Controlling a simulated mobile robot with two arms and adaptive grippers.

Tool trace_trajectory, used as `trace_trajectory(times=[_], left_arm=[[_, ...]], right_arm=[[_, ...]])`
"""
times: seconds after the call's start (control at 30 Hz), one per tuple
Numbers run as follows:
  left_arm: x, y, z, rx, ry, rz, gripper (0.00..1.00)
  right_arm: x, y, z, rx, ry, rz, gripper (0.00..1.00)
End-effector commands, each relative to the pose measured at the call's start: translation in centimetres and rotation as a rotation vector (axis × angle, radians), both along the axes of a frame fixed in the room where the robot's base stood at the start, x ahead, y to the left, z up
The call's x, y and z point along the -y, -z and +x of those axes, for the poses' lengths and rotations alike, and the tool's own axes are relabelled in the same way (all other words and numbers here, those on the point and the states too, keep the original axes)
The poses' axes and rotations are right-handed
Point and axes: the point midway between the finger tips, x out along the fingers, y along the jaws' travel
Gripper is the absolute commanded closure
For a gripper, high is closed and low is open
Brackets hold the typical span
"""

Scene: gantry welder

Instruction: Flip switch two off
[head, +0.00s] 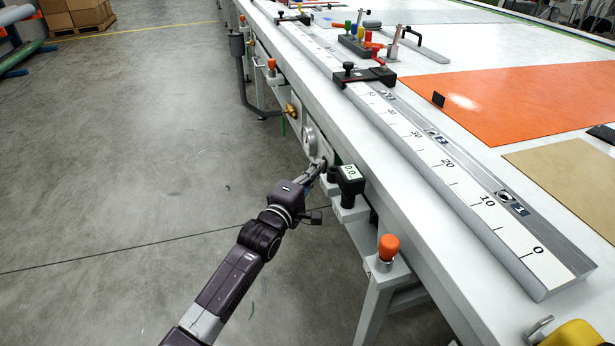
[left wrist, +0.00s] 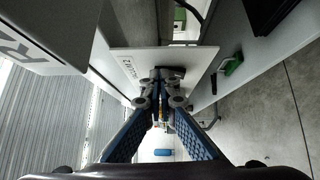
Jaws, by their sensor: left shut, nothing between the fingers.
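My left gripper (head: 319,166) reaches in from the lower left to the side of the long white table, by the grey panel below its edge. In the left wrist view the left gripper (left wrist: 162,84) is shut and empty, with its fingertips at a white labelled plate (left wrist: 122,62). A small dark part (left wrist: 176,70) shows just beyond the fingertips on that plate; I cannot tell whether it is switch two or how it is set. The fingers hide part of the plate, and the label is too small to read surely. My right gripper is not in view.
A black digital readout (head: 350,178) sits close right of the left gripper. An orange-capped knob (head: 388,247) stands on the table side nearer me. A white ruler rail (head: 450,170) runs along the tabletop.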

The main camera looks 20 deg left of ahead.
Motion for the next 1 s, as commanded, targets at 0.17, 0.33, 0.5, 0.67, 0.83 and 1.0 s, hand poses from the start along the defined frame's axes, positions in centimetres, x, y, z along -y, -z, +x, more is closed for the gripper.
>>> trace_trajectory(times=[0.17,0.33,0.5,0.67,0.83,1.0], left_arm=[[-0.7,0.3,-1.5,-0.006,-0.007,0.002,1.0],[-1.2,0.2,-4.6,-0.003,-0.006,0.002,1.0],[-1.7,0.1,-7.9,-0.001,-0.005,0.003,1.0],[-2.0,0.0,-10.4,0.003,-0.004,0.003,1.0],[-2.4,-0.1,-12.0,0.005,-0.004,0.003,1.0],[-2.4,-0.2,-12.5,0.007,-0.004,0.004,1.0]], right_arm=[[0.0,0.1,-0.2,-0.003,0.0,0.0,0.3],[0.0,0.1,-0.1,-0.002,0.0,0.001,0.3],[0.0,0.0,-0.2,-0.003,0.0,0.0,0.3],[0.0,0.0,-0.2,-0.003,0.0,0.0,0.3],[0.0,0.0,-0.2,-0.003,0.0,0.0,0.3],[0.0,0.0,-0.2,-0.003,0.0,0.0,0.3]])
